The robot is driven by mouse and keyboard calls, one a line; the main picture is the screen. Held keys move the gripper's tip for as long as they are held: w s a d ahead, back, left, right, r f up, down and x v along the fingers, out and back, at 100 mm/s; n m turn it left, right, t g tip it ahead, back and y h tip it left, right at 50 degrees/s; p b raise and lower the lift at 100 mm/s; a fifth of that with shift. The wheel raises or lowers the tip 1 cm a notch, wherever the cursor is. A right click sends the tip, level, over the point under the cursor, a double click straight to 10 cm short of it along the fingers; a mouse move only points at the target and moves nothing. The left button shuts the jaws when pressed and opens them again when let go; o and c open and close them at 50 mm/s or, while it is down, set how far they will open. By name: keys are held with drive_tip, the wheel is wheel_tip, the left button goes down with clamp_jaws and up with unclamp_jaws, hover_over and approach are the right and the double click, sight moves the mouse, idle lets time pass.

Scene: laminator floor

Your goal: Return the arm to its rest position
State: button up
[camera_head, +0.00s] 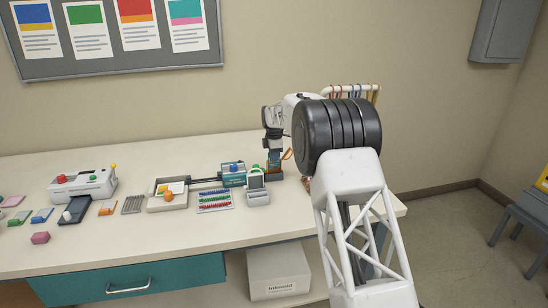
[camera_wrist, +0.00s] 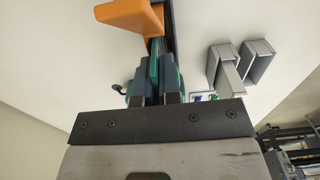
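My gripper (camera_head: 273,150) points down over the back right part of the bench (camera_head: 100,250), in the head view. An orange piece (camera_head: 275,169) shows just under it. In the wrist view my gripper's two fingers (camera_wrist: 155,78) stand a narrow gap apart. A teal part (camera_wrist: 154,62) shows in line with that gap, and an orange block (camera_wrist: 130,14) lies just past the fingertips. I cannot tell whether the fingers touch the teal part or it lies below them. My arm reaches in from the front right, bent at its dark elbow.
A teal device (camera_head: 233,176) and a small grey unit with a screen (camera_head: 257,190) stand left of the gripper. A rack with hanging cords (camera_head: 350,90) is behind my arm. Two grey channel pieces (camera_wrist: 226,68) show in the wrist view. The wall (camera_head: 250,60) closes off the back.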

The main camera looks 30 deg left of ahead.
drive_tip(key=shift+o, duration=1)
drive_tip(key=shift+f, duration=0.4)
drive_tip(key=shift+r, duration=0.25)
drive_tip(key=shift+r, duration=3.5)
